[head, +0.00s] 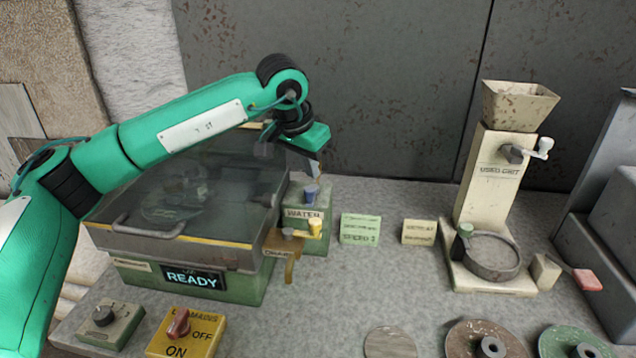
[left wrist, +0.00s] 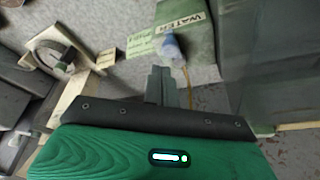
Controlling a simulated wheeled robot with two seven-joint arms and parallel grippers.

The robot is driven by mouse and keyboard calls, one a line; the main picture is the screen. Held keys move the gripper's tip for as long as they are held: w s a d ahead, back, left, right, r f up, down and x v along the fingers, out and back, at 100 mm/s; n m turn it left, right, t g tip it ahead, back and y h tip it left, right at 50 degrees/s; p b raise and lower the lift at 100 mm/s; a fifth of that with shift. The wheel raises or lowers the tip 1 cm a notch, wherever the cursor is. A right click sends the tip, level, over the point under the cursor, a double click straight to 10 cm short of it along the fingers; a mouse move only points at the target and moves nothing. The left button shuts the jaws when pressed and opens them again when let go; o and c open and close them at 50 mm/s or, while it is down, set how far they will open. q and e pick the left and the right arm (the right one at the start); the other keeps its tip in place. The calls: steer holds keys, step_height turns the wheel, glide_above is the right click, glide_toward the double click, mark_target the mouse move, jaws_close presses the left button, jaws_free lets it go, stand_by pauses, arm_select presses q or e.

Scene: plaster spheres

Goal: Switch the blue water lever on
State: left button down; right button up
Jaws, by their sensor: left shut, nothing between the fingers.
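In the left wrist view the lever (left wrist: 172,46) shows just beyond my fingertips, below the WATER label (left wrist: 184,20). My left gripper (head: 317,174) is above the lever in the head view, pointing down, with its fingers together and empty. In the left wrist view my gripper (left wrist: 161,72) looks close to the lever; I cannot tell whether they touch. My right gripper is not in view.
The lidded machine (head: 170,256) with a READY display stands left. A yellow ON/OFF switch box (head: 187,333) is at the front. A dispenser (head: 493,180) stands right.

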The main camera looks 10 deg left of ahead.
arm_select(q)
steer(key=d+v, duration=0.1)
steer(key=v, duration=0.7)
steer(key=shift+s+a+r+b, duration=0.15)
steer(key=shift+a+r+b, duration=0.15)
steer(key=shift+r, duration=0.1)
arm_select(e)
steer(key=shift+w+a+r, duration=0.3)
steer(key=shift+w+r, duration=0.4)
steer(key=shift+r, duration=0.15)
arm_select(q)
steer(key=shift+r, duration=0.1)
